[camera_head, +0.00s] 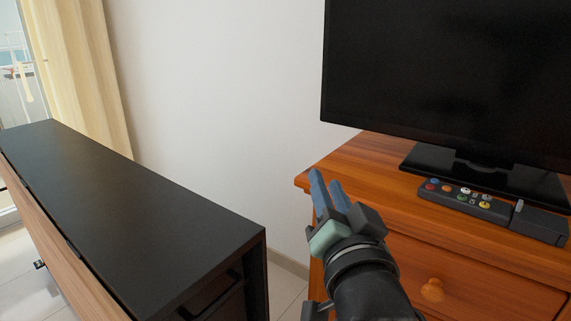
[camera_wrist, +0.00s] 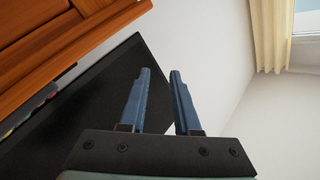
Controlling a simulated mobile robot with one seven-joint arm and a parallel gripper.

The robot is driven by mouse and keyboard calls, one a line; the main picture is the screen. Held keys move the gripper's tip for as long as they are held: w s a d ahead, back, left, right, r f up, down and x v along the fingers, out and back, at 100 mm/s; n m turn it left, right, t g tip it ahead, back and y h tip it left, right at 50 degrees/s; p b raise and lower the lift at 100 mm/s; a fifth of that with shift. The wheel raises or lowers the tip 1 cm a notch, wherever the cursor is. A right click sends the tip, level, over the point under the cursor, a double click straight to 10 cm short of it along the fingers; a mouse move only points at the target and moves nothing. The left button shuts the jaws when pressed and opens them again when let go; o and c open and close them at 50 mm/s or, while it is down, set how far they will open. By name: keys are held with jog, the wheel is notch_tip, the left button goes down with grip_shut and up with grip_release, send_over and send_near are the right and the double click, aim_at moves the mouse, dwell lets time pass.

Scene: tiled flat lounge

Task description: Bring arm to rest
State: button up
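My gripper (camera_head: 325,180) has blue-grey fingers and is in front of the left front corner of the wooden dresser (camera_head: 335,158) in the head view. Its fingers point up and away from me. In the wrist view my gripper (camera_wrist: 160,72) shows two fingers with a gap between them and nothing held. The black television (camera_wrist: 115,92) and the white wall show behind the fingers there. My arm hides part of the dresser's front.
A television (camera_head: 450,70) stands on the dresser, with a black remote with coloured buttons (camera_head: 465,198) before it. A long dark-topped cabinet (camera_head: 130,215) fills the left. A cream curtain (camera_head: 80,70) hangs behind it. A floor gap (camera_head: 288,285) lies between cabinet and dresser.

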jog(key=s+a+r+n+t+h+p, duration=0.1)
jog(key=s+a+r+n+t, duration=0.15)
jog(key=s+r, duration=0.45)
jog(key=s+a+r+n+t+p, duration=0.1)
jog(key=s+r+t, duration=0.25)
jog(key=r, duration=0.75)
jog(key=s+a+r+n+t+h+p, duration=0.1)
jog(key=s+a+r+n+t+p, duration=0.3)
jog(key=r, duration=0.6)
notch_tip(320, 180, up, 35)
jog(key=d+m+g+p, duration=0.1)
jog(key=m+p, duration=0.1)
jog(key=p, duration=3.1)
jog(key=shift+s+d, duration=0.3)
jog(key=shift+d, duration=0.1)
jog(key=shift+a+f, duration=0.1)
